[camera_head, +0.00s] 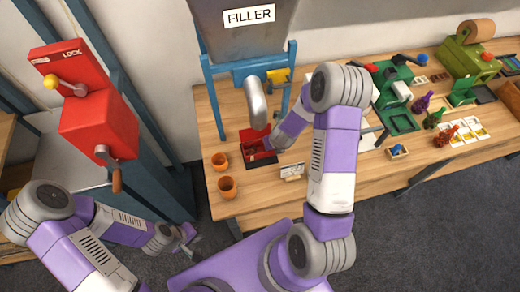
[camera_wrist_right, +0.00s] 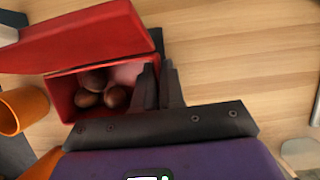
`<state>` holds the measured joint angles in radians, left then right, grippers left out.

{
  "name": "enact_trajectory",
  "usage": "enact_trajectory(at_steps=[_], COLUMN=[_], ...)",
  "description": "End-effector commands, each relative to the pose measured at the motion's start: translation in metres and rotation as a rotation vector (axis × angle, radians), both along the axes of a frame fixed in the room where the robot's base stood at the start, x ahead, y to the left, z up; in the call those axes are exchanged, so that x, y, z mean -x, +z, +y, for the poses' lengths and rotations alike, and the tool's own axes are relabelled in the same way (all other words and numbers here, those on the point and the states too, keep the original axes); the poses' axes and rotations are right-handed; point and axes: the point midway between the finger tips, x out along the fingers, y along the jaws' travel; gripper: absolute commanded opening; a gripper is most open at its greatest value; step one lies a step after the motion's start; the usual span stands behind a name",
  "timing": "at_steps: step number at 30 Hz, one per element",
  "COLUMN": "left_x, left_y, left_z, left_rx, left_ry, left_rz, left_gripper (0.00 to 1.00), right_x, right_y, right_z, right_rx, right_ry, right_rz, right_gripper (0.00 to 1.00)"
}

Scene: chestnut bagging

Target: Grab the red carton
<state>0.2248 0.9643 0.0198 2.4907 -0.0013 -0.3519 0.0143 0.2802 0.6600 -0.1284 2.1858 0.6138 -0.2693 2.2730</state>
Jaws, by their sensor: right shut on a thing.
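The red carton (camera_head: 254,142) stands on the wooden table below the filler spout, on a dark pad. In the right wrist view the carton (camera_wrist_right: 95,62) has its lid open to the far side, with three brown chestnuts (camera_wrist_right: 93,88) showing inside. My right gripper (camera_wrist_right: 162,82) is shut on the carton's side wall, one finger inside and one outside. In the head view my right forearm partly hides the carton and this gripper. My left gripper (camera_head: 190,238) is low at the left, in front of the table, open and empty, far from the carton.
Two orange cups (camera_head: 227,187) stand left of the carton. The filler (camera_head: 255,100) hangs right above it. A small sign (camera_head: 292,172) stands in front. A red lock machine (camera_head: 98,120) is at the left. Green machines and small bottles fill the right table.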

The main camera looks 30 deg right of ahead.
Motion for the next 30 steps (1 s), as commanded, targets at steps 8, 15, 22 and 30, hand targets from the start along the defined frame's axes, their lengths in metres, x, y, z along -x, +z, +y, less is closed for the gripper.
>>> enact_trajectory(at_steps=[8, 15, 22, 30], left_x=[0.000, 0.000, 0.000, 0.000], left_y=[0.001, -0.004, -0.013, -0.018], left_z=[0.000, 0.000, 0.000, 0.000], left_rx=[0.000, 0.000, 0.000, 0.000], left_ry=[0.000, 0.000, 0.000, 0.000], left_rz=[0.000, 0.000, 0.000, 0.000], left_gripper=[0.00, 0.00, 0.00, 0.00], right_x=[-0.001, 0.006, 0.018, 0.029], right_y=[0.006, 0.011, 0.011, 0.012], right_z=[0.000, -0.027, -0.078, -0.123], right_rx=[0.001, 0.002, 0.003, 0.002], right_ry=[0.001, -0.009, -0.007, -0.004], right_rz=[-0.003, -0.002, -0.002, -0.002], right_gripper=[0.00, 0.00, 0.00, 0.00])
